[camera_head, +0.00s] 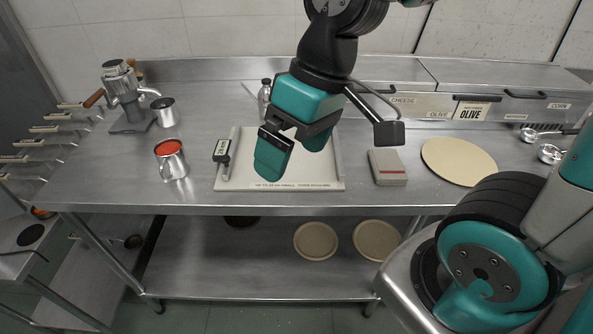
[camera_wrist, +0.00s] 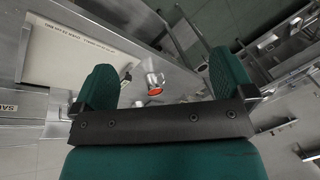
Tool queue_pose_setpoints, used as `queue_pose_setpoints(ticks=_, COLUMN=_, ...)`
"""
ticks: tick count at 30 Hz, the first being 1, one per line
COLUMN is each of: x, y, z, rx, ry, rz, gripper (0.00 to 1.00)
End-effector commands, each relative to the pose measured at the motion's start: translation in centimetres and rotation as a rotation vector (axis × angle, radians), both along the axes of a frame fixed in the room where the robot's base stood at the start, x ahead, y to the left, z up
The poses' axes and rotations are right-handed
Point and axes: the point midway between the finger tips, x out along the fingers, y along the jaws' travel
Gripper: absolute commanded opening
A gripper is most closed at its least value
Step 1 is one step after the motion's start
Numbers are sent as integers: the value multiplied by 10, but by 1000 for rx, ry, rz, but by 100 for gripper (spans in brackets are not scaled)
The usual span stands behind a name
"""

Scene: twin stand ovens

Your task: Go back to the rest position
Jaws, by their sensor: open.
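My gripper (camera_head: 294,154) is in the middle of the head view, above the white board (camera_head: 240,183) on the steel table. It is open and nothing shows between its teal fingers. In the wrist view my gripper (camera_wrist: 163,85) also shows open, with its two fingers apart. A steel cup with red contents (camera_head: 171,160) stands on the table to the left of the board. That cup also shows beyond the fingers in the wrist view (camera_wrist: 154,84), apart from them.
A metal press (camera_head: 127,95) and a steel mug (camera_head: 164,112) stand at the back left. A grey box (camera_head: 387,167) and a pale round disc (camera_head: 459,161) lie right of the board. Bins labelled CHEESE and OLIVE (camera_head: 470,108) line the back. The front left tabletop is clear.

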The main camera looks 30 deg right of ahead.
Motion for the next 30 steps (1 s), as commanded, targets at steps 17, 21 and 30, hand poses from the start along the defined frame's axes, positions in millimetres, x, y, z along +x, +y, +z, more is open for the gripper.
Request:
queue_pose_setpoints(ticks=17, x=-56, y=33, z=11, rx=45, ry=-15, rz=192, gripper=100)
queue_pose_setpoints(ticks=21, x=-56, y=33, z=11, rx=45, ry=-15, rz=192, gripper=100)
queue_pose_setpoints(ticks=30, x=-56, y=33, z=11, rx=45, ry=-15, rz=192, gripper=100)
